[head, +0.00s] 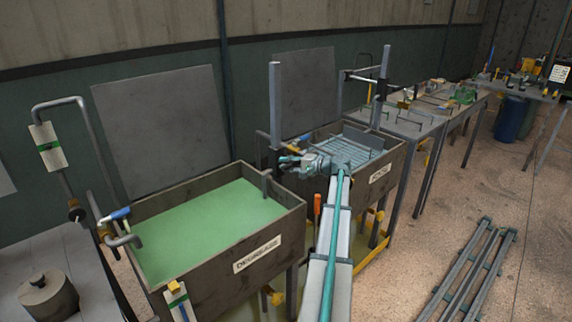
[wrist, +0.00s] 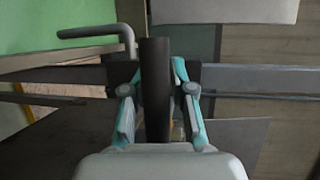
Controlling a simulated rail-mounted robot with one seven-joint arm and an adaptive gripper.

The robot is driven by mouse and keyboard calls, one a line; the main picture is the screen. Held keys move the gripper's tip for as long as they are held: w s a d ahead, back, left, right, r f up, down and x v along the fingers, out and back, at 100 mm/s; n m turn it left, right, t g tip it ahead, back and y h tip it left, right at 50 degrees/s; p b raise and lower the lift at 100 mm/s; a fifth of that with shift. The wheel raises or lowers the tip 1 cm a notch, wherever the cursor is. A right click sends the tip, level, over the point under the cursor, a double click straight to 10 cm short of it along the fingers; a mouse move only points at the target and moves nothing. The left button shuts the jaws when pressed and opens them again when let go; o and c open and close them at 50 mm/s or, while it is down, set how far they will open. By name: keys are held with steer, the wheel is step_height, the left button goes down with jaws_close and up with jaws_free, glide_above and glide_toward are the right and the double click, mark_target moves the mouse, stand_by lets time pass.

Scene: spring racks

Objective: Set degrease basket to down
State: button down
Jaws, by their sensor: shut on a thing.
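The degrease tank (head: 240,250) stands at the left in the head view, labelled DEGREASE and filled with green liquid (head: 200,222). No basket shows above the liquid. A grey bent pipe (head: 265,183) rises at the tank's right end, and also shows in the wrist view (wrist: 118,29). My gripper (head: 285,162) is beside the upright post (head: 275,100) between the two tanks. In the wrist view, my gripper (wrist: 153,78) is shut on a dark bar-like handle (wrist: 154,52). My arm hides part of the area below it.
The rinse tank (head: 382,178) stands to the right, with a wire basket (head: 350,142) in it. A second post (head: 381,90) rises at its far side. Raised lids (head: 160,128) stand behind the tanks. A metal rack (head: 465,275) lies on the floor; open floor surrounds it.

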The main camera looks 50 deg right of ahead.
steer(key=c, duration=1.1)
jaws_free()
steer(key=shift+s+d+f, duration=0.1)
steer(key=shift+s+f, duration=0.1)
steer(key=shift+s, duration=0.05)
steer(key=shift+w+r, duration=0.1)
steer(key=v, duration=1.2)
